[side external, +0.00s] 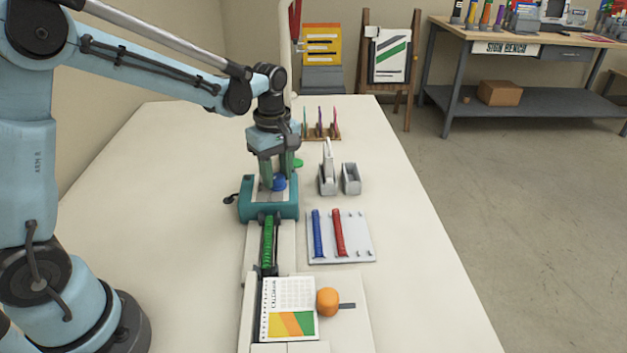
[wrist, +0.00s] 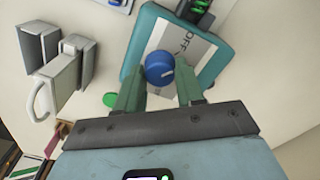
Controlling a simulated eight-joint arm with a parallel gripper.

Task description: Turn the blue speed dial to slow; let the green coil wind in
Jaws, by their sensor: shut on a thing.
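The blue speed dial (side external: 279,183) sits on top of the teal machine (side external: 270,210). My gripper (side external: 276,173) reaches down over the machine from above, its green fingers on either side of the dial and shut on it. In the wrist view the dial (wrist: 159,68) shows between the fingers, with a white pointer mark on it. A white label beside it reads "OFF"; the rest of the lettering is hard to read. The green coil (side external: 268,240) lies in a dark channel in front of the machine. Its near end is close to a calendar (side external: 288,308) with a punched left edge.
A white board (side external: 355,236) to the right holds a blue coil (side external: 318,233) and a red coil (side external: 338,232). Grey holders (side external: 350,180) stand behind it. An orange knob (side external: 327,301) is beside the calendar. The right side of the table is clear.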

